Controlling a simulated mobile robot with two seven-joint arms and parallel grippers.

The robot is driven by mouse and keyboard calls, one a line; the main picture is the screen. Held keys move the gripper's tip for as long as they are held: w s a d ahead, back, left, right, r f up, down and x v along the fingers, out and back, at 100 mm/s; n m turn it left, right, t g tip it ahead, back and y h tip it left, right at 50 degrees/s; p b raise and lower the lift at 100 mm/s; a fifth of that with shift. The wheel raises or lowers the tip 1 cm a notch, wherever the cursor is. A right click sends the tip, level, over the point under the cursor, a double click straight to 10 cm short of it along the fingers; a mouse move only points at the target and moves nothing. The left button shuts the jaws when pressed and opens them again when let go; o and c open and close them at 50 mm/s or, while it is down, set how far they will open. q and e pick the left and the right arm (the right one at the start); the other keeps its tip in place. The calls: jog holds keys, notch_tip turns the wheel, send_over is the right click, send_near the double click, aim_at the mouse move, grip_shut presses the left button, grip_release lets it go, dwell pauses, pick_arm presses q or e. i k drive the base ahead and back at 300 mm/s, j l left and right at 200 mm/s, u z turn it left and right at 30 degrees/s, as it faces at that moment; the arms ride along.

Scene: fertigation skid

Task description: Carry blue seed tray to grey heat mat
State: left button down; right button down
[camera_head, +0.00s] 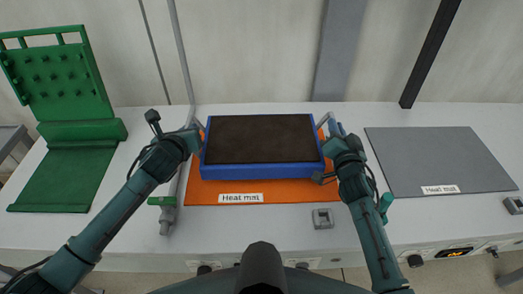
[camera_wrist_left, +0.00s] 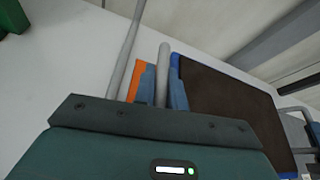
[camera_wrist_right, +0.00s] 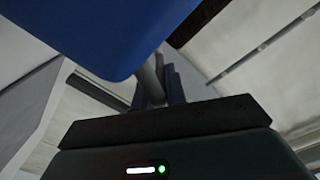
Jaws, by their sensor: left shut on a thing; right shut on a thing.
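The blue seed tray (camera_head: 262,170), filled with dark soil, is held level between my grippers over the orange heat mat (camera_head: 240,192). The tray hides much of that mat, and I cannot tell how high above it the tray is. My left gripper (camera_head: 197,132) is shut on the tray's left handle (camera_wrist_left: 163,75). My right gripper (camera_head: 330,128) is shut on the right handle, a grey bar (camera_wrist_right: 151,80) in the right wrist view. The grey heat mat (camera_head: 435,158) lies bare on the bench to the right, with a "Heat mat" label.
A grey pipe (camera_head: 183,60) with a green-handled valve runs down left of the orange mat.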

aim_at(439, 156)
jog(key=l, duration=2.9)
jog(key=i, duration=0.05)
